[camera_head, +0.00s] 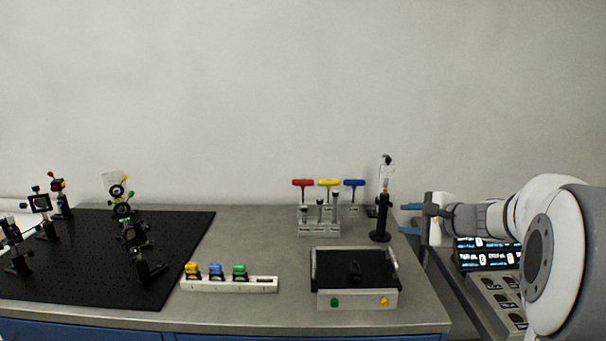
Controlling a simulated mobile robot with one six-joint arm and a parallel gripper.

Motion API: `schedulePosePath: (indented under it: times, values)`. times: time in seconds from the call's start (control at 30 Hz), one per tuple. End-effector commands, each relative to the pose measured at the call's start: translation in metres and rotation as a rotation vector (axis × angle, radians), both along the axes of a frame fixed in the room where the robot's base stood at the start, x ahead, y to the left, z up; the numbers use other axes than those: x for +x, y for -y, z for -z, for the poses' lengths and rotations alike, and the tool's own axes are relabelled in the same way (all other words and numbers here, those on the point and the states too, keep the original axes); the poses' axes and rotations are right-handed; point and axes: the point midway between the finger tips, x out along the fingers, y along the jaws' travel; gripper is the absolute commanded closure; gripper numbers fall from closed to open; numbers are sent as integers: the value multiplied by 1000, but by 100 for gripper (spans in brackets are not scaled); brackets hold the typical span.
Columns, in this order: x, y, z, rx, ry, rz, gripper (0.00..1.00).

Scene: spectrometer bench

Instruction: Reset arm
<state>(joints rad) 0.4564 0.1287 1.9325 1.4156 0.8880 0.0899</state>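My arm reaches in from the right edge of the view, with white and grey links. My gripper (410,219) points left at the right end of the bench, just right of a black post-mounted holder (381,217). Its two blue fingertips are spread apart, one above the other, with nothing visible between them. The gap between the gripper and the holder is hard to judge from this view.
The grey bench (240,240) carries a black breadboard (80,265) with several optic mounts. A white rack (230,285) holds coloured knobs. A black-topped box (354,278) and a stand of T-handle tools (320,220) sit right. A console (490,270) stands beyond the bench's right edge.

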Motion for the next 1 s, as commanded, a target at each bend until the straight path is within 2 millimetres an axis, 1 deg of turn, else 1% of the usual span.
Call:
schedulePosePath:
  times: [0.03, 0.17, 0.27, 0.33, 0.37, 0.4, 0.43, 0.47, 0.5, 0.6, 0.7, 0.83, 0.9, 1.0]
  values:
    - [-10, -15, 1, -41, -14, -43, 63]
    - [-41, -48, 10, -166, -58, -163, 63]
    - [-77, -77, 20, -299, -96, -288, 63]
    - [-109, -96, 29, -419, -125, -399, 63]
    - [-125, -103, 33, -477, -137, -452, 63]
    - [-146, -111, 40, -557, -152, -522, 63]
    - [-162, -116, 44, -618, -163, -575, 63]
    - [-178, -119, 49, -678, -174, -626, 63]
    - [-198, -121, 55, -758, -185, -694, 63]
    - [-243, -120, 68, -952, -205, -850, 63]
    - [-275, -112, 77, -1114, -216, -973, 63]
    - [-298, -102, 84, -1254, -222, -1073, 63]
    - [-304, -97, 86, -1295, -223, -1102, 63]
    - [-307, -94, 87, -1319, -225, -1118, 63]
